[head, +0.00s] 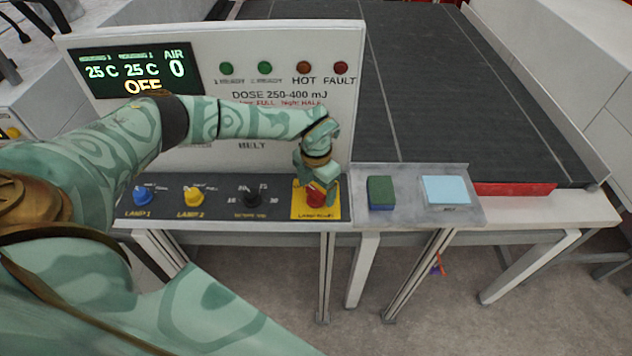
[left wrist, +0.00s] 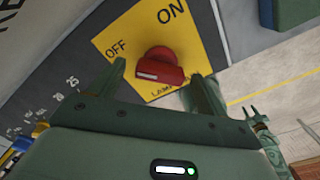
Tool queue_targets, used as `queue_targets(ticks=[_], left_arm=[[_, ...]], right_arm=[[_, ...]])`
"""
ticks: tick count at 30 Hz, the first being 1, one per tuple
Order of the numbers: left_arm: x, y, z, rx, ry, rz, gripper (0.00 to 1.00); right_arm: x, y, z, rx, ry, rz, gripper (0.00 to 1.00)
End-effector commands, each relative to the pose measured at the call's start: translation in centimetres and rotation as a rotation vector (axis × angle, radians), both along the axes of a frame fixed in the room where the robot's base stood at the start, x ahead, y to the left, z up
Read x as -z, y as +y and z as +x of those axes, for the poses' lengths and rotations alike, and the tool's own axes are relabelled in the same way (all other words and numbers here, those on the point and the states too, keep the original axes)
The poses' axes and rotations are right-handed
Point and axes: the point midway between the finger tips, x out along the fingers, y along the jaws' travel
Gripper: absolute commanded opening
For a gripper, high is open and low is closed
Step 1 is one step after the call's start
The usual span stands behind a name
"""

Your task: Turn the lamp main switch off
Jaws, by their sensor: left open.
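The lamp main switch is a red rotary knob (head: 316,198) on a yellow plate at the right end of the console's lower panel. In the left wrist view the knob (left wrist: 160,67) has a white mark on the left end of its handle. The handle lies roughly level there, with OFF at upper left and ON above. My left gripper (head: 317,182) is over the knob, pointing down. Its open fingers (left wrist: 158,82) show on either side of the knob, with gaps visible. A green part at the right of the wrist view looks like my right gripper (left wrist: 251,113).
Left along the panel are a black dial (head: 252,197), a yellow knob (head: 193,196) and a blue knob (head: 143,195). A display (head: 134,70) reads OFF. A shelf to the right holds a green-topped blue block (head: 381,192) and a light-blue pad (head: 446,190).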

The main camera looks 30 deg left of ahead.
Motion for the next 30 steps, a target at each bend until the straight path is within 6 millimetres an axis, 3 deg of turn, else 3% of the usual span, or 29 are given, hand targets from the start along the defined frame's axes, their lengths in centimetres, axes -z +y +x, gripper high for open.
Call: queue_targets(ticks=[5,15,21,30], left_arm=[[-1.8,0.0,0.1,0.001,-0.003,-0.001,0.76],[-10.7,0.1,0.1,0.001,-0.006,0.001,0.76],[-14.6,0.0,0.1,-0.001,-0.003,0.0,0.76],[-16.3,0.0,0.0,-0.001,-0.001,0.0,0.76]], right_arm=[[0.0,0.0,0.0,0.0,0.0,0.0,0.36],[0.6,0.0,0.0,0.0,0.0,0.0,0.36],[1.0,0.0,0.0,0.0,0.0,0.001,0.36],[1.1,0.0,0.0,0.0,0.001,0.001,0.36]])
